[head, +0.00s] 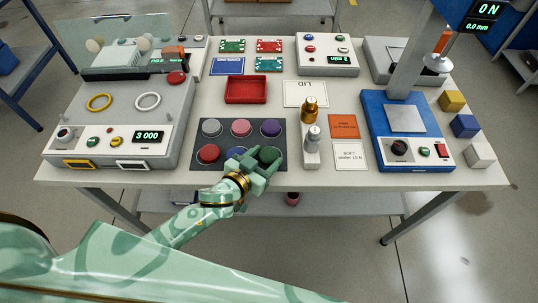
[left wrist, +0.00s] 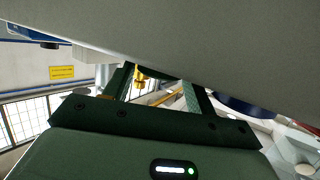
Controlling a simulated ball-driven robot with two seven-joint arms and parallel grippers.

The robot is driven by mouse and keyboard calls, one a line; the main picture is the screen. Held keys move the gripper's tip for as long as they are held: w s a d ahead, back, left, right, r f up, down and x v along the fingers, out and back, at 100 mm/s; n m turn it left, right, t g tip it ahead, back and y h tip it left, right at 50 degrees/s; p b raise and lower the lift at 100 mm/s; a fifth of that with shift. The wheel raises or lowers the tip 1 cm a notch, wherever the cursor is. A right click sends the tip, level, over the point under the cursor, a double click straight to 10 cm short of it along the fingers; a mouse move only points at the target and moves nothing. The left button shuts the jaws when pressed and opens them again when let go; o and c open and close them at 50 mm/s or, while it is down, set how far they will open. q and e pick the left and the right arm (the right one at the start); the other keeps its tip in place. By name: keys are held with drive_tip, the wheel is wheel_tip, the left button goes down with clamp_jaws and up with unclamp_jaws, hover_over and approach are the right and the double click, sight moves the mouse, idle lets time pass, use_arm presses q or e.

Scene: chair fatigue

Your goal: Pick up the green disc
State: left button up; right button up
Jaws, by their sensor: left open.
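The green disc (head: 270,154) sits at the front right of a dark mat (head: 199,166) with several other discs. In the head view my left gripper (head: 257,160) is right at it, its open fingers covering part of the disc and part of the blue disc (head: 235,153). I cannot tell whether the fingers touch the green disc. In the left wrist view the open fingers of my left gripper (left wrist: 160,88) point away, and a large grey surface covers the upper part. The green disc cannot be made out clearly there. My right gripper is not in view.
Red (head: 208,154), grey (head: 211,127), pink (head: 241,128) and purple (head: 271,128) discs share the mat. A silver-topped weight (head: 312,146) and a gold one (head: 309,110) stand close to its right. A grey console (head: 118,128) is left; a blue-based machine (head: 405,160) is right.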

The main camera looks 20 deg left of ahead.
use_arm(q)
drive_tip(key=shift+r, duration=0.1)
drive_tip(key=c, duration=0.7)
drive_tip(key=shift+o, duration=0.2)
